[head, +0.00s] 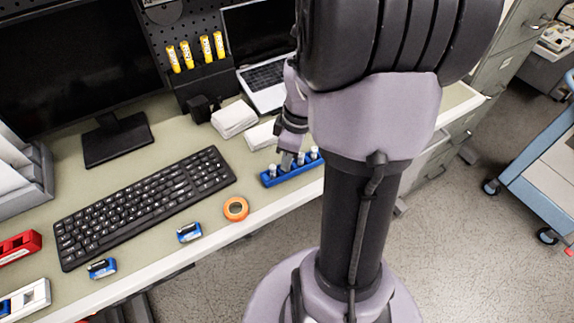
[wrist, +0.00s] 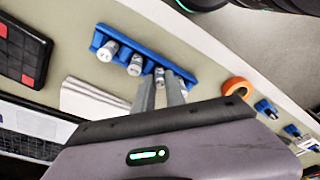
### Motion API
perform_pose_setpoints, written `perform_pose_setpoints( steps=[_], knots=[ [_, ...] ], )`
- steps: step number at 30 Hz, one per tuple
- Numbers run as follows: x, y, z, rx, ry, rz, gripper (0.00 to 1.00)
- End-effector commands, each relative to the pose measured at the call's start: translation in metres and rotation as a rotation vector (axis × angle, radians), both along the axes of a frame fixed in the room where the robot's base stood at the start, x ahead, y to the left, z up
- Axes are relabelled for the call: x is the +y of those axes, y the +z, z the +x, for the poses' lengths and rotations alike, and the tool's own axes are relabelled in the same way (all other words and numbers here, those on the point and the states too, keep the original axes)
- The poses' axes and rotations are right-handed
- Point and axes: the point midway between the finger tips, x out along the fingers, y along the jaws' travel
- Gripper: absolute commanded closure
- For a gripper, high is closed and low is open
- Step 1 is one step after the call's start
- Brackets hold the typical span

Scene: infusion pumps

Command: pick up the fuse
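A blue rack (head: 293,172) holds several small white-grey fuses upright near the desk's front edge. It also shows in the wrist view (wrist: 185,84), with fuses at its left end (wrist: 107,51), beside that (wrist: 134,66) and between my fingertips (wrist: 159,76). My gripper (head: 288,158) points down at the rack from above. In the wrist view, its two grey fingers (wrist: 160,82) stand apart on either side of that third fuse, which still sits in the rack. Whether the fingers touch it is hard to see.
An orange tape roll (head: 236,209) and two blue items (head: 189,232) (head: 102,268) lie along the desk front by a black keyboard (head: 145,203). White stacks (head: 234,119), a laptop (head: 265,75) and a black holder of yellow cylinders (head: 204,82) stand behind.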

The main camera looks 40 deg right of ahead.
Motion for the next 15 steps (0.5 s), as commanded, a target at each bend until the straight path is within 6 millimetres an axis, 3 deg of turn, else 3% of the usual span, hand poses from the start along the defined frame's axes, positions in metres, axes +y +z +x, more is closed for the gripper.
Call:
perform_pose_setpoints(
  steps=[9,15],
  knots=[
    [0.000,0.002,0.000,0.000,0.000,0.000,1.00],
    [0.000,0.026,0.000,-0.001,0.001,-0.002,1.00]
  ],
)
